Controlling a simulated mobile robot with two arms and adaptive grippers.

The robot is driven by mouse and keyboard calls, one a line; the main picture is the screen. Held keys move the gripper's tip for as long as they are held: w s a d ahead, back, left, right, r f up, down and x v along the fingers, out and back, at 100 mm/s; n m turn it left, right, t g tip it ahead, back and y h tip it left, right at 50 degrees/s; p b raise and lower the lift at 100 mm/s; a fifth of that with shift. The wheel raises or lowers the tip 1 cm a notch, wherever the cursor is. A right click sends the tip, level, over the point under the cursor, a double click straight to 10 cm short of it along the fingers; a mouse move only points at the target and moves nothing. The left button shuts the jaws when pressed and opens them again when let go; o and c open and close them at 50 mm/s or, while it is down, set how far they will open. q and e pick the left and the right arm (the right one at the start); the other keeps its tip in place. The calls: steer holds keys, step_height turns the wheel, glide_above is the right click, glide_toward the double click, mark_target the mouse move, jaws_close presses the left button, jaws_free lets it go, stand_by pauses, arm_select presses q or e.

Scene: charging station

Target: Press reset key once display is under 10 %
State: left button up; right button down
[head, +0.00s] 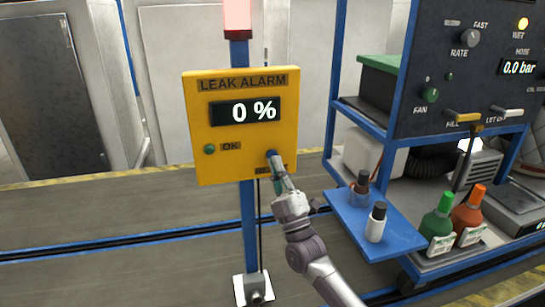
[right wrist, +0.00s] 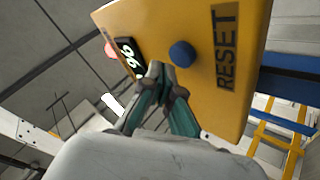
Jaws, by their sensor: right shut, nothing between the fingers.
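The yellow leak alarm box (head: 240,133) is mounted on a blue post. Its display (head: 245,110) reads 0 %. The blue reset key (head: 271,154) is at the box's lower right, and its label is mostly hidden by my gripper in the head view. In the right wrist view the blue key (right wrist: 182,53) sits beside the word RESET. My right gripper (right wrist: 161,72) is shut and empty, its fingertips close to the key and just beside it in that view. I cannot tell whether they touch the box. My left gripper is not in view.
A red lamp (head: 237,14) tops the post. A green OK lamp (head: 209,149) is at the box's lower left. To the right, a blue shelf (head: 366,226) holds small bottles, near green (head: 436,222) and orange (head: 468,214) bottles. A dark control panel (head: 465,70) stands above.

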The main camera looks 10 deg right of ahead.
stand_by(0.7)
steer(key=shift+w, duration=0.45)
steer(key=shift+w+b, duration=0.4)
steer(key=shift+b, duration=0.2)
steer(key=shift+s, duration=0.1)
stand_by(0.5)
steer(key=shift+s+p, duration=0.7)
steer(key=shift+s, duration=0.1)
